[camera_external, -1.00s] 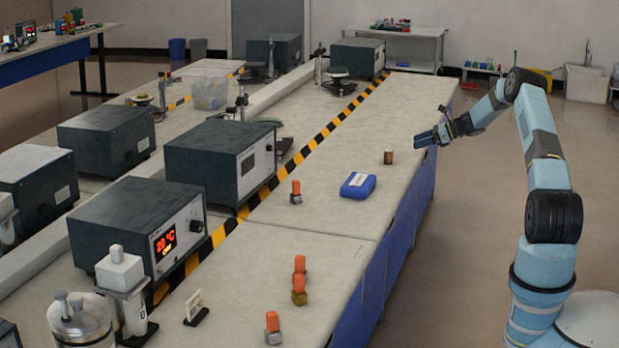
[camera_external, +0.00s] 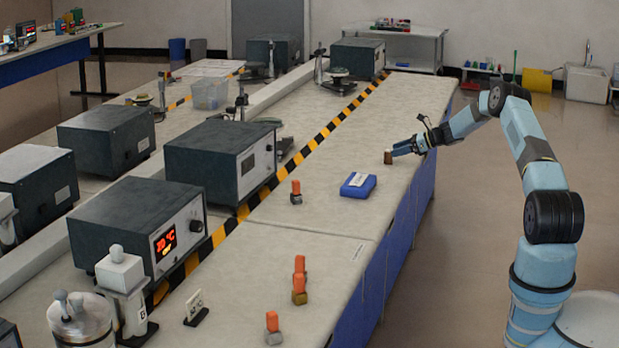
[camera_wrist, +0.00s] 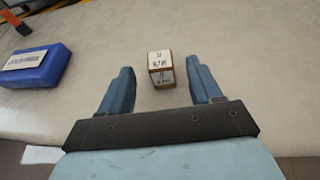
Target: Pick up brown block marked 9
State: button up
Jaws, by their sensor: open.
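A small brown block (camera_external: 388,157) stands on the bench top near its right edge. In the wrist view the brown block (camera_wrist: 161,67) shows pale faces with dark marks too small to read for certain. My gripper (camera_external: 402,148) is just to the right of the block in the external view. In the wrist view my gripper (camera_wrist: 163,84) is open, with one blue finger on each side of the block's line. The block sits between and slightly beyond the fingertips, apart from both.
A blue box with a white label (camera_external: 358,185) lies near the block; it also shows in the wrist view (camera_wrist: 36,65). An orange-topped piece (camera_external: 296,191) stands farther left, and several more stand toward the front. Dark instrument boxes (camera_external: 220,160) line the striped tape.

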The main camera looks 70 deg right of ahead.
aim_at(389, 151)
jog(key=x, duration=0.4)
jog(key=shift+w, duration=0.2)
jog(key=shift+c, duration=0.2)
jog(key=c, duration=1)
jog(key=shift+r, duration=0.1)
